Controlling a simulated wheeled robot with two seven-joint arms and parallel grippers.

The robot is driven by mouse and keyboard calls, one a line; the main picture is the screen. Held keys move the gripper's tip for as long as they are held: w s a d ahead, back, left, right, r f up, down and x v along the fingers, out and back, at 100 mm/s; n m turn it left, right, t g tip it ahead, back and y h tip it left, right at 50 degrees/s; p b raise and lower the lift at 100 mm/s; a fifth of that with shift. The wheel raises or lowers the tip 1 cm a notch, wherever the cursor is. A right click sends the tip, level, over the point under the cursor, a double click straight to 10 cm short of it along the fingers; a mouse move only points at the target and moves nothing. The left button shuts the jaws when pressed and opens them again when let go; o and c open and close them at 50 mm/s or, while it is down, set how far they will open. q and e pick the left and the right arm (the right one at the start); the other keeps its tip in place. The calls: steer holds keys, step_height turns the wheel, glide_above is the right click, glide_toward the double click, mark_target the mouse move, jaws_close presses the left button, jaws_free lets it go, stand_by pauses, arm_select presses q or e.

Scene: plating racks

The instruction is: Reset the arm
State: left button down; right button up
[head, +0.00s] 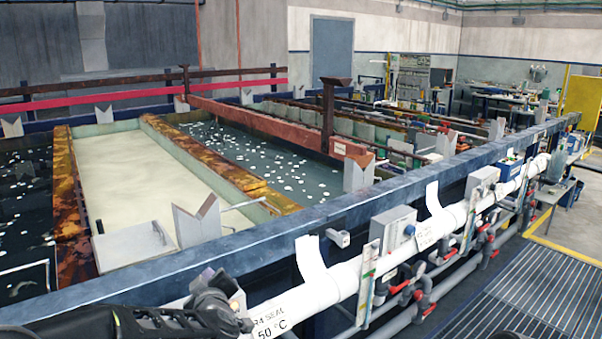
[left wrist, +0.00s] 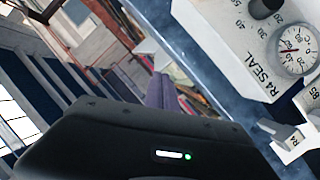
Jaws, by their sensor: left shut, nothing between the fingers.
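My left arm comes in at the bottom left of the head view, and its dark left gripper (head: 222,298) is in front of the tank line's blue front rail (head: 255,238). It is shut with nothing held, close to the white pipe (head: 290,305) marked "R4 SEAL" and "50 °C". In the left wrist view, the dark gripper body fills the lower middle, with a small green light. A white panel with a round gauge (left wrist: 297,50) and "R4 SEAL" lettering is at the upper right there. My right gripper is not in view.
Behind the rail are open tanks, one with pale liquid (head: 120,185) and one dark with floating white bits (head: 255,160). Valves with red handles and grey boxes (head: 393,232) line the pipe. Floor grating (head: 540,285) lies clear at the right.

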arm_select(q)
steer(key=s+d+f+m+g+h, duration=0.2)
steer(key=s+d+f, duration=0.2)
steer(key=f, duration=0.4)
steer(key=s+d+f+m+g+h, duration=0.2)
steer(key=s+d+f+m, duration=0.15)
steer(key=f, duration=0.45)
steer(key=s+d+f+m+g+h, duration=0.1)
steer(key=s+d+f+m+h, duration=0.15)
steer(key=s+d+f, duration=0.4)
steer(key=s+f+g+h, duration=0.1)
steer(key=s+f+g, duration=0.3)
steer(key=s+f, duration=0.5)
steer(key=s+f+m+g+h, duration=0.1)
steer(key=s+f+g, duration=0.3)
steer(key=s+f, duration=0.6)
steer(key=s, duration=0.8)
steer(key=shift+f+g, duration=0.15)
steer(key=shift+g, duration=0.25)
steer(key=shift+a, duration=0.1)
